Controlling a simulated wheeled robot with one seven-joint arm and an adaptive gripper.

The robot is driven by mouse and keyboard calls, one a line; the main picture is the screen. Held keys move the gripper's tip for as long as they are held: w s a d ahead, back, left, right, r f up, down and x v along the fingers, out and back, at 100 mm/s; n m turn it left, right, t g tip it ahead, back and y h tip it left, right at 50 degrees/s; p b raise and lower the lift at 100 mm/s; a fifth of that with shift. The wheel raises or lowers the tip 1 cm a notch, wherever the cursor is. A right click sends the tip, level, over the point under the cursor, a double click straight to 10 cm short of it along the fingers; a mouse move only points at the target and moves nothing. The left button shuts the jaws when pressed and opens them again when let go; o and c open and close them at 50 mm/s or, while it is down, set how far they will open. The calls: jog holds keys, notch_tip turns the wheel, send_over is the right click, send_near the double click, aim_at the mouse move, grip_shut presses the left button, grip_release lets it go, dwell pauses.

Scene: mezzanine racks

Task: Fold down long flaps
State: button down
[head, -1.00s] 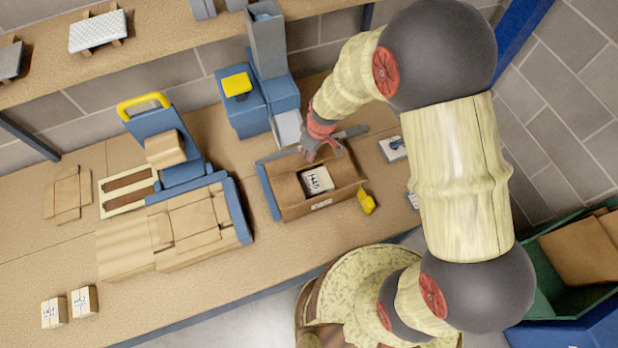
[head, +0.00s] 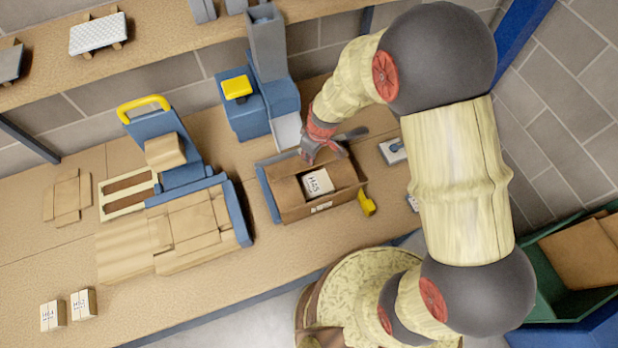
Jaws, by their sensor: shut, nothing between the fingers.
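An open brown cardboard box (head: 292,212) sits on the workbench, against a blue stop (head: 268,194) at its left end. A white packet with dark lettering (head: 318,182) lies inside and shows through the open top. My gripper (head: 322,157) is shut and empty at the box's far edge. It hides part of that edge and the far long flap, so I cannot tell that flap's angle or whether the fingers touch it. The near long side shows a small pale label (head: 321,207).
Flat cardboard blanks (head: 180,230) lie left of the box by a blue stand with a yellow handle (head: 144,106). A blue machine (head: 245,110) stands behind. A small yellow object (head: 367,203) lies right of the box. Two small cartons (head: 83,303) sit at front left.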

jog(key=shift+f+b, duration=2.05)
jog(key=shift+b, duration=0.05)
jog(key=shift+r, duration=0.1)
jog(key=shift+r+p, duration=2.3)
jog(key=shift+r, duration=1.75)
